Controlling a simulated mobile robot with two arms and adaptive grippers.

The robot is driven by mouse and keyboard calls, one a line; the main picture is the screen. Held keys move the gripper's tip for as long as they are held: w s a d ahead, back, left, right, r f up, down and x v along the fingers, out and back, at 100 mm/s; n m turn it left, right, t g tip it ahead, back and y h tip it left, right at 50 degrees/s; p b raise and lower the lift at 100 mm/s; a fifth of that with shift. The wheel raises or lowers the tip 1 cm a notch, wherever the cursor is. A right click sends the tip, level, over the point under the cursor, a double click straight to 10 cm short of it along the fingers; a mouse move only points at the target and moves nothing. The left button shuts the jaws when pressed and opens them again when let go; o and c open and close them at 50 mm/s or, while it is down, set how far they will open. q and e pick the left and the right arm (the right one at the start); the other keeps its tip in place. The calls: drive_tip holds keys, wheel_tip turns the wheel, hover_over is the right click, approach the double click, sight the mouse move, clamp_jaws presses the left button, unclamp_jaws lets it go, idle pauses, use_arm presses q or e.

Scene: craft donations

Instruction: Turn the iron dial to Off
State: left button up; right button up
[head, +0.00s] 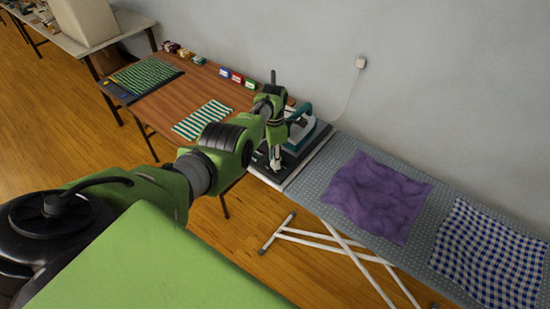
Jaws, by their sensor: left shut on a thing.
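The teal and white iron (303,128) stands on a dark rest at the left end of the ironing board. My left arm reaches across from the left, and its gripper (275,162) points down at the near side of the iron, over the dark rest. The left gripper is shut on what appears to be the iron dial. The dial itself is too small and too covered by the gripper to make out, so its setting cannot be read. My right gripper is out of view.
The ironing board (328,205) holds a crumpled purple cloth (377,195) and a blue checked cloth (490,255). A wall socket (361,62) has a cord.

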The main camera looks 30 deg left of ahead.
use_arm(q)
drive_tip(key=shift+a+r+n, duration=0.1)
drive_tip(key=shift+n, duration=0.3)
drive_tip(key=o, duration=1.1)
drive_tip(key=shift+c, duration=0.2)
drive_tip(key=shift+o, duration=0.3)
wheel_tip(320, 180, up, 12)
drive_tip(key=shift+w+a, duration=0.2)
drive_tip(key=shift+a, duration=0.05)
